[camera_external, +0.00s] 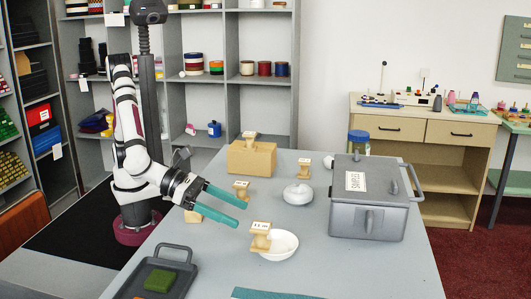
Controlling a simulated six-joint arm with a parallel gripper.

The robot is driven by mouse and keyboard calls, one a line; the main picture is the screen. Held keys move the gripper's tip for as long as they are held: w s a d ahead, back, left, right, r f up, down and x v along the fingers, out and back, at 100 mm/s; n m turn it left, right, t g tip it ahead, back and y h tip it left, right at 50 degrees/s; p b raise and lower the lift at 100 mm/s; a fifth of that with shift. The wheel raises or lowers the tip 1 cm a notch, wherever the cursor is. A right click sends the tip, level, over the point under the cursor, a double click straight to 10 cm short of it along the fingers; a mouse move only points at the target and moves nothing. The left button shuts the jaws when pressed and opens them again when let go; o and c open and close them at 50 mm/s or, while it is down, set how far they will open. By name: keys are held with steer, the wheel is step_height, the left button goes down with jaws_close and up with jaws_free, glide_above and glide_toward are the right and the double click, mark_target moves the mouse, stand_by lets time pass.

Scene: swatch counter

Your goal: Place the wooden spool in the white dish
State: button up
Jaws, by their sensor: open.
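A white dish (284,246) sits on the grey counter, toward the front middle. My gripper (241,215) has two teal fingers, spread apart and empty. It is above the counter, up and left of that piece and apart from it in the picture.
A white lidded pot (298,195) is mid-counter. A cardboard-coloured box (251,160) is at the back. A dark tray (180,254) holding a green block is at front left.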

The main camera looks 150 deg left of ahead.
steer(key=s+d+m+h, duration=0.4)
steer(key=d+m+h, duration=0.3)
steer(key=m, duration=0.7)
steer(key=s+d+m+h, duration=0.4)
steer(key=d+m, duration=0.5)
steer(key=m, duration=0.4)
steer(key=s+a+f+m+g+y, duration=0.1)
steer(key=s+a+m+g, duration=0.2)
steer(key=s+m, duration=0.5)
steer(key=s+a+f+m+g+y, duration=0.1)
steer(key=s+a+f+m+g, duration=0.1)
steer(key=s+m, duration=0.5)
steer(key=s+a+f+m+g+y, duration=0.1)
steer(key=s+a+m+g, duration=0.2)
steer(key=s+m, duration=0.5)
steer(key=s+g, duration=0.1)
steer(key=s, duration=0.2)
steer(key=shift+a+f+m+g, duration=0.25)
steer(key=shift+a+m+g, duration=0.05)
steer(key=shift+g, duration=0.1)
